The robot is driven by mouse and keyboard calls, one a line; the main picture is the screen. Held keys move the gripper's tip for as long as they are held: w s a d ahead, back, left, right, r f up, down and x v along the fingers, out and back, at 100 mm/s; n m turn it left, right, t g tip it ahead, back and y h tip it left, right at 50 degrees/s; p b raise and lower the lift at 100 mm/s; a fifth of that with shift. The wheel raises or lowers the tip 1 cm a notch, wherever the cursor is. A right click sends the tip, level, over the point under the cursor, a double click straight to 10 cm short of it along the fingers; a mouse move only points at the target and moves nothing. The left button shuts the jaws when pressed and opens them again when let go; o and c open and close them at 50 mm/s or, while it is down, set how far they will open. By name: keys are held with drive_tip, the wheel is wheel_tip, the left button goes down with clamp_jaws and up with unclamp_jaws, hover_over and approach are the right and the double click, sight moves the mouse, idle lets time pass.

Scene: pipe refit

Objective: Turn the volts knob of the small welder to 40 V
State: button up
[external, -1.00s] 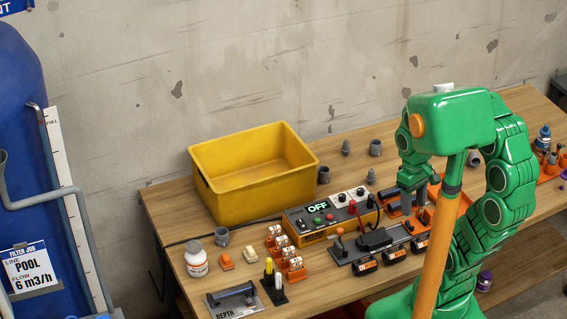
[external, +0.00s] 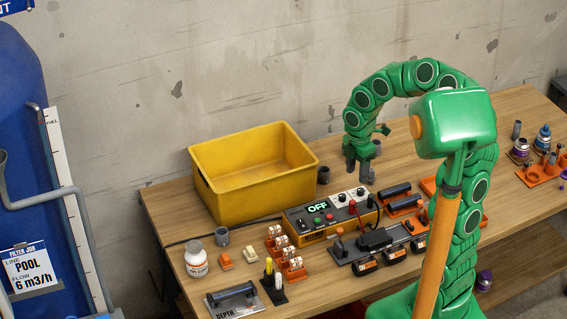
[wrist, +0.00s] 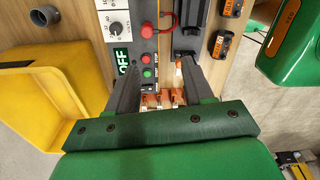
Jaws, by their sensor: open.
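The small welder (external: 330,216) is a yellow-orange box with a dark sloped face on the bench, right of the yellow bin. Its display (external: 318,207) reads OFF, also seen in the wrist view (wrist: 122,61). A white panel (external: 350,196) on it carries two dark knobs. In the wrist view the knob by the VOLTS lettering (wrist: 114,27) shows at the upper left; its exact setting is too small to read. My gripper (external: 361,178) is open and empty, above and behind the welder.
The yellow bin (external: 212,200) stands close left of my gripper. Orange fuse-like blocks (external: 280,240) and a white jar (external: 195,262) are at the front left.

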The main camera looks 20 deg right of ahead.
sight(343, 195)
drive_tip(key=w+f+n, duration=0.1)
drive_tip(key=w+f, duration=0.1)
drive_tip(key=w, duration=0.1)
drive_tip(key=w+f+n, duration=0.2)
drive_tip(key=f, duration=0.1)
drive_tip(key=w+d+f+n, duration=0.1)
drive_tip(key=w+f+n, duration=0.1)
drive_tip(key=w+f, duration=0.1)
drive_tip(key=shift+w, duration=0.35)
drive_tip(key=shift+n, duration=0.3)
drive_tip(key=shift+f, duration=3.85)
clamp_jaws()
